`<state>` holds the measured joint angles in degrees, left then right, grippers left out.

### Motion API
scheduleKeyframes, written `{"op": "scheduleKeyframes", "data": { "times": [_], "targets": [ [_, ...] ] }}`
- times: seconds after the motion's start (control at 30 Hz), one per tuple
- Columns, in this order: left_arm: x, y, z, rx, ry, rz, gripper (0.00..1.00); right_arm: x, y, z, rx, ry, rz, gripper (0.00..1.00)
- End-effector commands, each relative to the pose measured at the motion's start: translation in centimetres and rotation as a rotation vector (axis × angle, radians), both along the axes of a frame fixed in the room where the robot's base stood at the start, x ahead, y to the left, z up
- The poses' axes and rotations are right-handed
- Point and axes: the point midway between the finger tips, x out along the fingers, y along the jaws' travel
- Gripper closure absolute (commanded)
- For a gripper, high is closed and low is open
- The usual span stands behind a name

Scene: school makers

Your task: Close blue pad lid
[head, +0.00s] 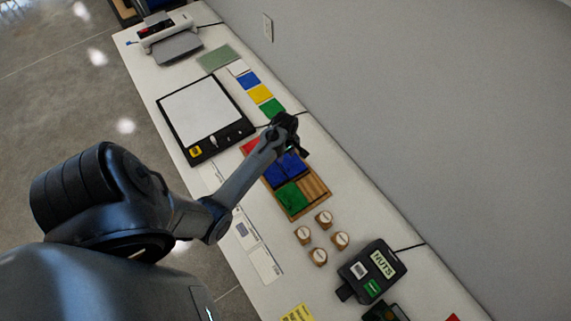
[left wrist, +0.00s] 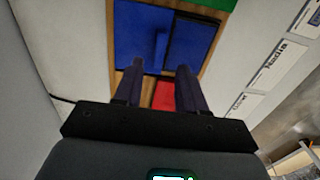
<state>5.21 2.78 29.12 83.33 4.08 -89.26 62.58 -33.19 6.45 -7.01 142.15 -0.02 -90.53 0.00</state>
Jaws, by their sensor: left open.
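The blue pad (head: 287,170) lies in a wooden tray (head: 316,186) between a red pad (head: 250,146) and a green pad (head: 291,196). In the left wrist view, the blue pad shows as a plain blue panel (left wrist: 133,34) with a raised ridge, beside a dark-framed blue panel (left wrist: 190,42). The lid appears open, with the two halves side by side. My left gripper (head: 295,145) is above the red end of the tray. In the left wrist view, its fingers (left wrist: 160,68) are apart and empty, pointing toward the blue pad. Contact cannot be told. My right gripper is not visible.
Several wooden stamps (head: 303,235) stand near the tray. A dark device marked NUTS (head: 372,271) lies beyond them. A black-framed white board (head: 200,112) and coloured cards (head: 260,94) are at the other end. A wall (head: 400,110) bounds the table.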

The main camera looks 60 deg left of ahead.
Motion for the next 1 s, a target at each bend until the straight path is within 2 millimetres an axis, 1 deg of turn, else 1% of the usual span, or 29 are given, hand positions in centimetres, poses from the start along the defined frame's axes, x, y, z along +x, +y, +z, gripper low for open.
{"op": "scheduleKeyframes", "data": {
  "times": [0.03, 0.1, 0.3, 0.5, 0.67, 0.93, 0.97, 1.0],
  "targets": [
    [0.0, 0.0, -0.9, -0.001, 0.002, 0.0, 0.6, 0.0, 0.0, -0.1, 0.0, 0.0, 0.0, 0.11],
    [0.0, 0.0, -2.1, -0.001, 0.002, 0.001, 0.6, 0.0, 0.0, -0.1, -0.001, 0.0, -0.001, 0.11],
    [0.0, 0.0, -5.2, 0.0, 0.002, -0.001, 0.6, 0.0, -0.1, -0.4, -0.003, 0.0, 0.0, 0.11],
    [0.0, 0.0, -7.3, 0.001, 0.0, -0.001, 0.6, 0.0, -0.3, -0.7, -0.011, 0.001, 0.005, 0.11],
    [0.0, 0.0, -8.0, 0.001, 0.0, -0.001, 0.6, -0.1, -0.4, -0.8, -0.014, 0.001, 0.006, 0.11],
    [0.0, 0.0, -8.0, 0.001, -0.001, -0.001, 0.6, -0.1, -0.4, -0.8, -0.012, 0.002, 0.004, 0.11],
    [0.0, 0.0, -8.0, 0.001, -0.001, -0.001, 0.61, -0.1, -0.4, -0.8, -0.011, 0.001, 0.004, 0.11],
    [0.0, 0.0, -8.0, 0.001, -0.001, -0.001, 0.67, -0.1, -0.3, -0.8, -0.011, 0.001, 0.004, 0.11]
  ]
}}
